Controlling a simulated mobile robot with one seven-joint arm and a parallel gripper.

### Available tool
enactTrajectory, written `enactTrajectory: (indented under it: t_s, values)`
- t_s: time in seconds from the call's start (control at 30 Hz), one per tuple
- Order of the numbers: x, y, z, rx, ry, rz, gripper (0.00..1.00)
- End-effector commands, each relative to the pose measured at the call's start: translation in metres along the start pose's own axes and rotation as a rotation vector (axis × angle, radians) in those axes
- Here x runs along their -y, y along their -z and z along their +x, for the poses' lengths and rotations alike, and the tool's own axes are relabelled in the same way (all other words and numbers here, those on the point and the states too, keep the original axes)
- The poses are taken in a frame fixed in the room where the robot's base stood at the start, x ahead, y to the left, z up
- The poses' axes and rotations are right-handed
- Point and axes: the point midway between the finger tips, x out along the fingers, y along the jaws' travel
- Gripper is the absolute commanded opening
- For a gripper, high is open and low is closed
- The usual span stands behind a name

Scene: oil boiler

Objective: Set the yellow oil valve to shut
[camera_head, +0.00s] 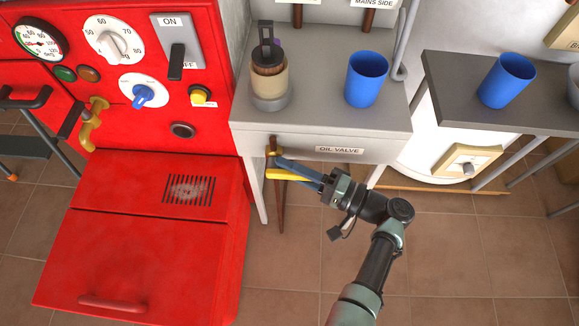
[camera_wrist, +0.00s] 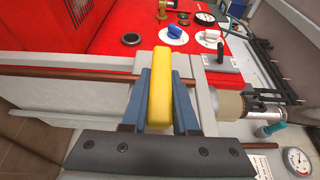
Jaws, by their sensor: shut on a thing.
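The yellow oil valve (camera_head: 290,174) is a lever on a vertical copper pipe (camera_head: 279,205) below the shelf edge with the "OIL VALVE" label (camera_head: 340,150). In the head view the lever points sideways to the right, across the pipe. My gripper (camera_head: 298,170) reaches it from the right and is shut on the lever. In the wrist view the yellow lever (camera_wrist: 160,90) lies between the two blue-grey fingers, with the copper pipe (camera_wrist: 85,72) running crosswise behind it. The fingers hide part of the lever in the head view.
The red boiler (camera_head: 150,190) stands close on the left. A dark table (camera_head: 470,95) with another blue cup (camera_head: 507,80) is at right. The tiled floor below is clear.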

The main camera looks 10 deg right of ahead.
Motion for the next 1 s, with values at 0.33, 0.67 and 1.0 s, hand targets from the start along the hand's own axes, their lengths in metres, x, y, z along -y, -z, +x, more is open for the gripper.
enactTrajectory:
  t_s: [0.33, 0.67, 1.0]
  values:
    - [0.000, -0.001, 0.001, 0.005, 0.001, 0.003, 0.53]
    - [0.000, 0.000, -0.001, 0.001, 0.000, 0.001, 0.57]
    - [0.000, 0.001, -0.054, -0.005, 0.001, -0.001, 0.57]
